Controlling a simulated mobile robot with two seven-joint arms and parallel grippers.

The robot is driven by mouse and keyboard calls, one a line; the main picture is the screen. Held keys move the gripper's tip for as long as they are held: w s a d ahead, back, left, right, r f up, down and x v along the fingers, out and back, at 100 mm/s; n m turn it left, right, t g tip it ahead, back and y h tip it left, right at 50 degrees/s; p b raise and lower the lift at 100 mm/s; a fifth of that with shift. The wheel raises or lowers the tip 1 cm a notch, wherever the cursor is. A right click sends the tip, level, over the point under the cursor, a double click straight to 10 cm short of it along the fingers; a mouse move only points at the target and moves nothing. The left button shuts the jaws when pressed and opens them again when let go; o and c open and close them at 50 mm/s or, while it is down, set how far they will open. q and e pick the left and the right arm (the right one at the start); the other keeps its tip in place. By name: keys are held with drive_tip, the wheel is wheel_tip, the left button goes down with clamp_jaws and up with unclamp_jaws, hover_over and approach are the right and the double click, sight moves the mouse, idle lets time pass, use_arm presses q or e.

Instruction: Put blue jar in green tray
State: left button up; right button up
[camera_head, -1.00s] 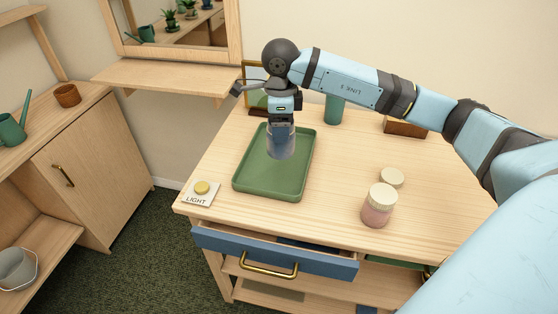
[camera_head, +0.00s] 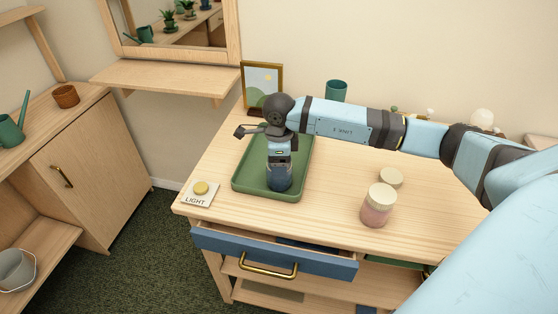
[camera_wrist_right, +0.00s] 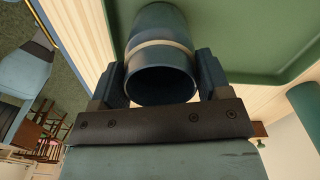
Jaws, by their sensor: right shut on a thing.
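The blue jar (camera_head: 279,180) is upright, low within the outline of the green tray (camera_head: 304,155) on the wooden table. My right gripper (camera_head: 279,163) points down from above and is shut on the jar's upper part. In the right wrist view the jar (camera_wrist_right: 162,55) sits between the two fingers, its dark open mouth toward the camera, with a pale band around it. The tray (camera_wrist_right: 245,35) lies beyond it there. I cannot tell whether the jar's bottom touches the tray. My left gripper is not in view.
A pink jar with a cream lid (camera_head: 378,206) and a loose cream lid (camera_head: 391,178) stand right of the tray. A light button (camera_head: 201,190) is at the front left corner. A picture frame (camera_head: 262,85) and green cup (camera_head: 336,91) are behind. The blue drawer (camera_head: 315,264) is partly open.

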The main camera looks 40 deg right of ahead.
drive_tip(key=shift+f, duration=0.1)
drive_tip(key=shift+f, duration=0.15)
drive_tip(key=o, duration=1)
drive_tip(key=shift+o, duration=0.3)
drive_tip(key=shift+r, duration=0.2)
